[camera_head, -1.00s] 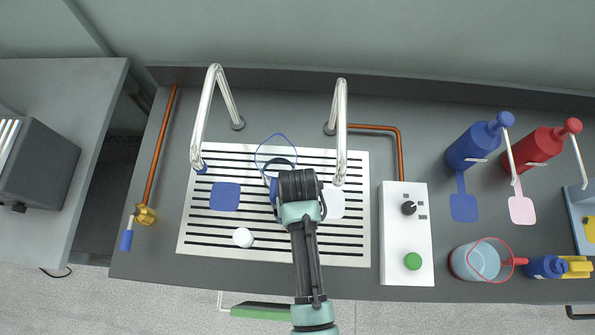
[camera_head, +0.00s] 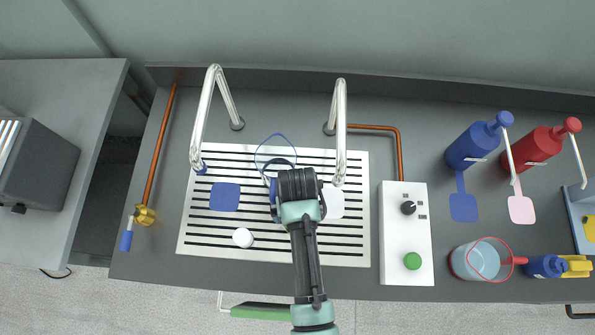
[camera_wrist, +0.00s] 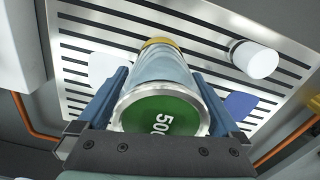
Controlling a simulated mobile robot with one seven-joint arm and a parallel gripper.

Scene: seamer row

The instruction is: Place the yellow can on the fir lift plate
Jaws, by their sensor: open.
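My gripper (camera_wrist: 161,76) is open, its two blue fingers on either side of a cylinder (camera_wrist: 163,112). In the wrist view the cylinder has a pale metallic body, a green near end marked with figures that start "50", and a yellow far end (camera_wrist: 158,42). It may be the yellow can. I cannot tell whether the fingers touch it. In the head view my gripper (camera_head: 298,186) is above the slotted metal plate (camera_head: 352,162) and hides the cylinder. I cannot identify a fir lift plate in either view.
Two bent steel pipes (camera_head: 341,130) rise beside my gripper. A white cylinder (camera_head: 243,237) and a blue square (camera_head: 225,197) are on the slotted plate. A white control box (camera_head: 406,235) stands right.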

